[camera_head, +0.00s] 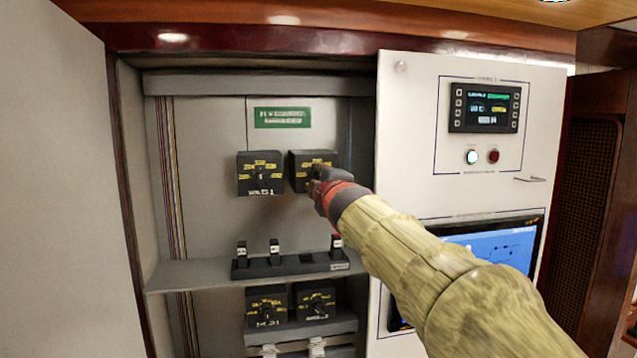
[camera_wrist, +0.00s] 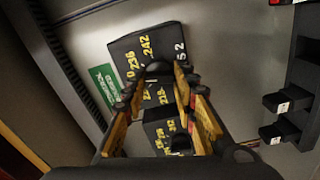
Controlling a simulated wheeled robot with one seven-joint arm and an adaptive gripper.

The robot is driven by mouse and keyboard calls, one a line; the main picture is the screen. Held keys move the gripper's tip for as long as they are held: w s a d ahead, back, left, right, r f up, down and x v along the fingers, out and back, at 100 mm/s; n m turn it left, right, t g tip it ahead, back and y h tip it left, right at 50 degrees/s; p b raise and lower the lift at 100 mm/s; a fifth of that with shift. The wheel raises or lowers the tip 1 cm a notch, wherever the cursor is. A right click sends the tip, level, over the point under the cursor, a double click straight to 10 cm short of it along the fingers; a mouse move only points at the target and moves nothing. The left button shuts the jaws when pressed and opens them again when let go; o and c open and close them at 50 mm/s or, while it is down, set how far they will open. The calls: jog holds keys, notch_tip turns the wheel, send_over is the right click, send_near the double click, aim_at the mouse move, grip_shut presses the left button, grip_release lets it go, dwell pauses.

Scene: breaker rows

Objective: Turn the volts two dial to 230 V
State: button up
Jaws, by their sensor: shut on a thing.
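The volts two dial box (camera_head: 307,158) is a black box with yellow markings on the cabinet's back panel, right of the volts one dial box (camera_head: 260,187). My gripper (camera_head: 318,180) covers its lower right part. In the wrist view the volts two box (camera_wrist: 171,32) shows 236, 242 and the end of a label, "S 2". My gripper (camera_wrist: 158,76) is shut on its dark knob (camera_wrist: 158,68), with a finger on each side. The knob's pointer and the 230 mark cannot be made out.
A shelf (camera_head: 185,277) with a row of black switches (camera_head: 273,262) lies below. Two more dial boxes (camera_head: 266,308) sit under it. A green sign (camera_head: 282,117) is above. A white panel (camera_head: 415,150) with screens stands to the right.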

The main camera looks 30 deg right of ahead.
jog(key=shift+n, duration=1.1)
jog(key=o, duration=1.2)
jog(key=shift+c, duration=0.2)
jog(key=v, duration=0.7)
jog(key=shift+s, duration=0.2)
jog(key=shift+a, duration=0.1)
